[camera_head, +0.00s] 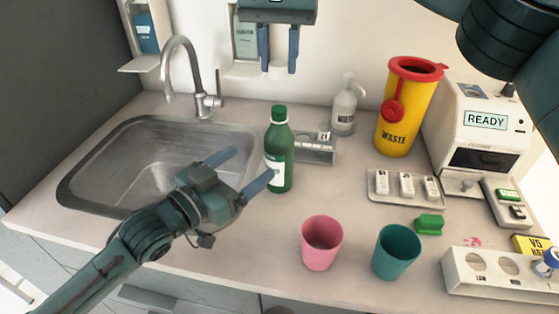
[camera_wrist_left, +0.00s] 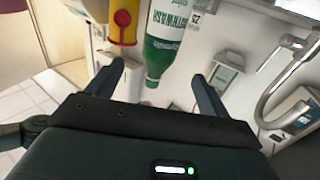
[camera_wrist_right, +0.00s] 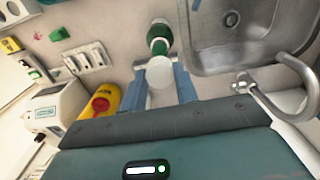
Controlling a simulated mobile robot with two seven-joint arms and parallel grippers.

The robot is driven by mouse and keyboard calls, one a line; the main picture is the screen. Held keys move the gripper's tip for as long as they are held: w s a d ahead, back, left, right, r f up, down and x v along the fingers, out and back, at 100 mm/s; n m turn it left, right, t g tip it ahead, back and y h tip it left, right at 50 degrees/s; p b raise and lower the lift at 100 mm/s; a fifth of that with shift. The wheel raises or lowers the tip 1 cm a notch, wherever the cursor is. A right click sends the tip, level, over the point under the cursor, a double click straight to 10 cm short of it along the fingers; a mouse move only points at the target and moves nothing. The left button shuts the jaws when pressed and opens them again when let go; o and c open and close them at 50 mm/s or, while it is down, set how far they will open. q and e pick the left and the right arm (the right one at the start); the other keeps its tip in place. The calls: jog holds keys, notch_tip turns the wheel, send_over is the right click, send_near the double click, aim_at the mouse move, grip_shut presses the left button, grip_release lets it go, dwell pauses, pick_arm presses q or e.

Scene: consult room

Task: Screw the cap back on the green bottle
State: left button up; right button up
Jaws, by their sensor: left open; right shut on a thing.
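The green bottle (camera_head: 280,155) stands upright on the counter, to the right of the sink. Its white label shows in the left wrist view (camera_wrist_left: 166,18), where the bottle appears upside down. My left gripper (camera_head: 254,164) is open at the bottle's left side; one fingertip overlaps the bottle's lower left edge in the head view. My right gripper (camera_head: 279,68) points down, high above the bottle. In the right wrist view it is shut on a round white cap (camera_wrist_right: 160,73), with the green bottle (camera_wrist_right: 158,46) beyond. The cap is hard to make out against the pale wall in the head view.
A sink (camera_head: 95,155) with a tap (camera_head: 190,75) lies to the left. A grey holder (camera_head: 318,150) and a pump bottle (camera_head: 344,108) stand behind the bottle. A pink cup (camera_head: 321,243) and teal cup (camera_head: 396,252) stand in front. A yellow waste bin (camera_head: 402,125) is at right.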

aim_at(284, 139)
pick_arm(q)
jog(key=x, duration=1.1)
jog(key=shift+w+d, duration=0.25)
jog(key=shift+c, duration=0.3)
jog(key=c, duration=1.4)
pick_arm(e)
jog(key=shift+f, duration=2.5)
jog(key=shift+f, duration=0.1)
jog(key=shift+f, duration=0.8)
jog(key=shift+f, duration=0.55)
